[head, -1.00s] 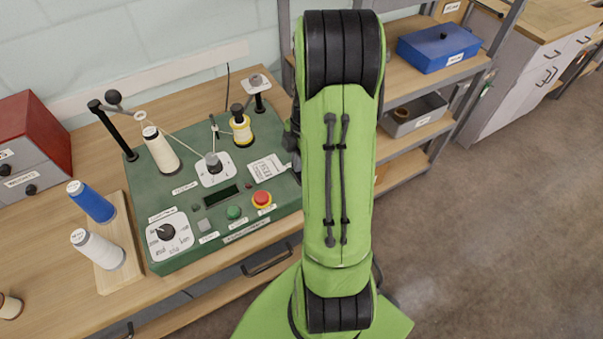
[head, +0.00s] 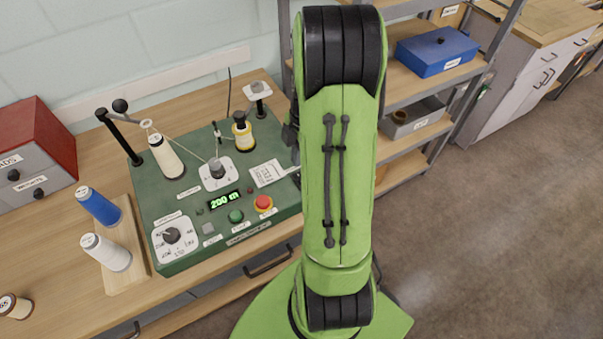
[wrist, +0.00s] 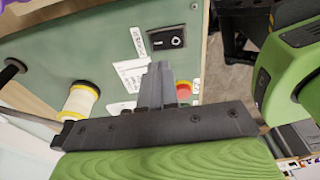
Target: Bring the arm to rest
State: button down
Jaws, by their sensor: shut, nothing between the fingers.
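My gripper (wrist: 156,85) shows in the wrist view with its two dark fingers together and nothing between them. It is over the green winding machine (wrist: 90,45), near a black rocker switch (wrist: 167,39) and a red button (wrist: 183,89); whether it touches the machine cannot be told. In the head view my green arm stands upright in the middle and hides most of the gripper. The green machine (head: 150,222) sits on the bench with its display (head: 224,200) lit, reading about 200 m. A white thread cone (head: 166,158) and a yellow-banded spool (head: 243,135) stand on it.
A wooden board (head: 136,265) with a blue spool (head: 98,206) and a white spool (head: 106,252) lies left of the machine. A red drawer cabinet (head: 35,145) stands at the far left. A shelf with a blue box (head: 437,52) is right of my arm. Open floor lies at right.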

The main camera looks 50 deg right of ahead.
notch_tip(320, 180, up, 2)
jog(key=shift+p, duration=0.5)
jog(key=s+a+r+m+t+h, duration=0.2)
jog(key=a+r+m, duration=0.5)
jog(key=a+r, duration=0.55)
jog(key=s+a+r+m+t, duration=0.3)
jog(key=s+a+m, duration=0.4)
jog(key=s, duration=0.2)
jog(key=shift+a+r+m, duration=0.35)
jog(key=shift+a+m, duration=0.05)
